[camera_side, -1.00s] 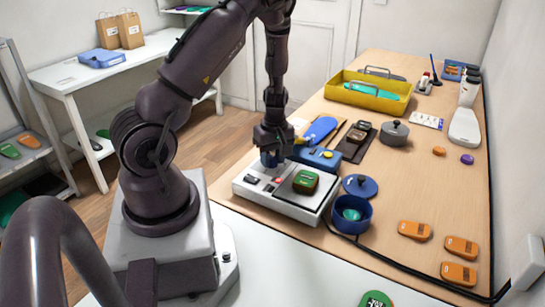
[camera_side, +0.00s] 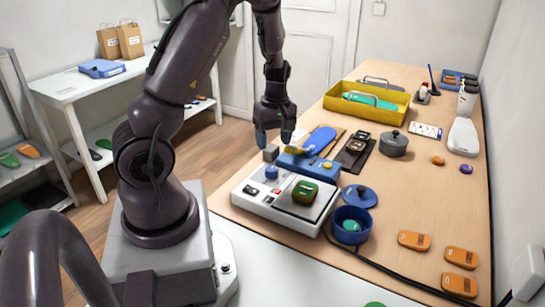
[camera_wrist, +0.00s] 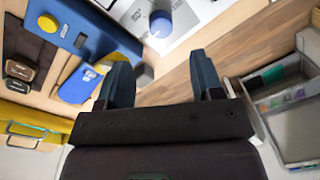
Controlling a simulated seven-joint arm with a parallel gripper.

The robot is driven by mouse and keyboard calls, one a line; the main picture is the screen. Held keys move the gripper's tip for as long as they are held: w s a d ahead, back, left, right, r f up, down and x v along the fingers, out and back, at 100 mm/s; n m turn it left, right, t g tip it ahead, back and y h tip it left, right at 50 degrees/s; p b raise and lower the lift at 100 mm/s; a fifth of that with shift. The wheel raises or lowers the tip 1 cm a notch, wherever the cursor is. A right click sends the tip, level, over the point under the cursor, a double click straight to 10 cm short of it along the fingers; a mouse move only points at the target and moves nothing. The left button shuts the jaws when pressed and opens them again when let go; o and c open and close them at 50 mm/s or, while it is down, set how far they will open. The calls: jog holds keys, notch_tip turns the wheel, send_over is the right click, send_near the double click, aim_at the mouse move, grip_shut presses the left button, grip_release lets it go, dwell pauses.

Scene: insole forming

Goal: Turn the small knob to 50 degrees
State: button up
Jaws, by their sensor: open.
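A small blue knob (camera_side: 271,172) stands on the white control panel (camera_side: 252,187), near its far left corner. In the wrist view the blue knob (camera_wrist: 161,22) is beyond my fingertips, with degree markings printed beside it. A larger yellow knob (camera_wrist: 48,23) sits on the blue box (camera_wrist: 75,14). My gripper (camera_side: 275,141) is open and empty, above and behind the blue knob, not touching it. The knob's exact angle cannot be read.
A green-topped piece (camera_side: 305,192) rests on the panel's plate. The blue box (camera_side: 306,164) stands just behind the panel. A blue pot (camera_side: 351,224) and its lid (camera_side: 360,195) are to the right. A yellow tray (camera_side: 367,101) stands at the back.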

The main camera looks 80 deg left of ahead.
notch_tip(320, 180, up, 4)
jog(key=shift+w+f, duration=0.1)
dwell(0.5)
jog(key=s+d+r+m+t, duration=0.3)
jog(key=d+r+m, duration=0.5)
jog(key=d+m, duration=0.2)
jog(key=s+d+r+m+t, duration=0.3)
jog(key=d+r+m, duration=0.6)
jog(key=d, duration=0.4)
jog(key=shift+s+d+r+m, duration=0.15)
jog(key=shift+s+d+m, duration=0.2)
jog(key=shift+m, duration=0.35)
